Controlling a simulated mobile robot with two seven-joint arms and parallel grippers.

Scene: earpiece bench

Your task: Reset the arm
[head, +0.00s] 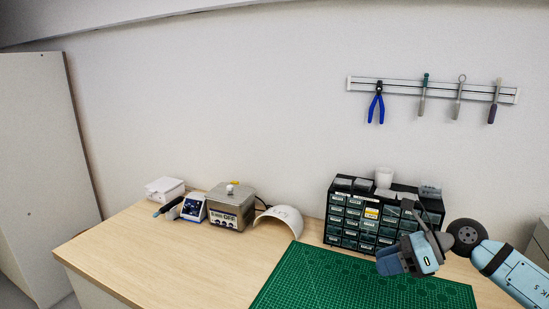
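My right gripper (398,207) shows at the right of the head view, on a light blue arm that comes in from the right edge. It is in front of the drawer cabinet (350,215) and above the back of the green cutting mat (300,282). Its fingers overlap the dark cabinet, so I cannot tell whether they are open or shut. I see nothing clearly held in it. My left gripper is not in the picture.
A control box (231,208), a small blue device (193,208), a white box (165,189) and a curved white piece (279,221) stand along the back of the wooden bench (160,255). Pliers (377,104) hang on the wall rail. The bench's left front is clear.

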